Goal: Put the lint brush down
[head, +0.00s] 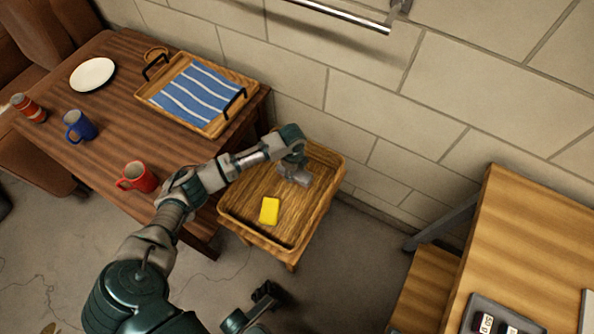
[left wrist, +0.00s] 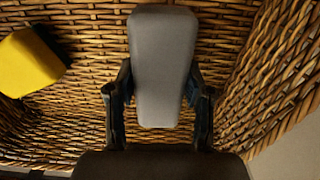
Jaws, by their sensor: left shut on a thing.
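My left gripper (head: 292,163) reaches over the wicker basket table (head: 325,205) and is shut on the grey lint brush (head: 298,179). In the left wrist view the lint brush (left wrist: 162,70) shows as a long grey head between the two dark fingers (left wrist: 160,100), with woven wicker behind it. The brush is inside the wicker rim, near its back; I cannot tell whether it touches the bottom.
A yellow block (head: 269,211) lies in the wicker basket, left of the brush in the wrist view. The wooden table (head: 110,130) at left bears a red mug (head: 140,177), a blue mug (head: 80,126), a white plate (head: 92,75) and a tray (head: 215,127) with a striped cloth.

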